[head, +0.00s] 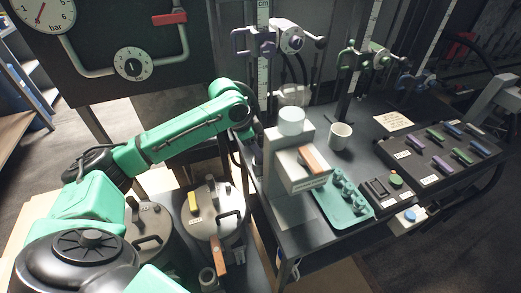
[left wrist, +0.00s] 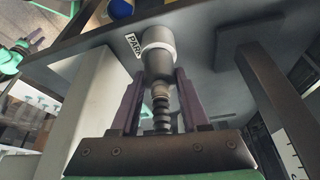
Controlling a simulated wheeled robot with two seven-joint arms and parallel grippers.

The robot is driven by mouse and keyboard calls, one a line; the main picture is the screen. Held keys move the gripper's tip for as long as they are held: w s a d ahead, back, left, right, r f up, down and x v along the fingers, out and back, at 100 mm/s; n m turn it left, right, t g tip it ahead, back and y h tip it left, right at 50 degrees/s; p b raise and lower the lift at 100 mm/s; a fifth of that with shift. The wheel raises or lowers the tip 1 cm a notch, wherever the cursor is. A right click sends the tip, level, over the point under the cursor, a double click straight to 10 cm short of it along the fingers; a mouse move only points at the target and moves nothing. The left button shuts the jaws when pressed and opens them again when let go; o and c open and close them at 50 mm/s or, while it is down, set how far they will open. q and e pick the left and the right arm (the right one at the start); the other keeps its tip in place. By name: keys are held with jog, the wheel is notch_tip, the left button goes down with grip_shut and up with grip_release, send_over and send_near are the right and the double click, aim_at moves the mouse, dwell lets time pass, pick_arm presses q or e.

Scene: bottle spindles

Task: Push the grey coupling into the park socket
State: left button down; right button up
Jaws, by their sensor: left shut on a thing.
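In the left wrist view, my left gripper (left wrist: 159,76) is shut on the grey coupling (left wrist: 159,62), with one dark purple finger on each side of it. A brownish neck and a dark coiled hose (left wrist: 162,118) run from the coupling back between the fingers. The coupling's far end is at the dark panel beside the PARK label (left wrist: 132,45). The park socket's opening is hidden behind the coupling, and I cannot tell how deep the coupling sits. In the head view, my left arm reaches toward the bench, and its gripper is hidden. My right gripper is not in view.
A pale upright block (left wrist: 85,105) stands close left of the gripper, and a dark bar (left wrist: 270,105) is on the right. In the head view, the bench holds a white cup (head: 340,136), a green tray (head: 338,208) and a switch panel (head: 440,160). Pots (head: 215,208) stand below my arm.

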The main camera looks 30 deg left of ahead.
pick_arm(q)
jog(key=shift+c, duration=1.6)
grip_release()
jog(key=shift+f, duration=0.1)
jog(key=v, duration=1.4)
jog(key=shift+r, duration=0.3)
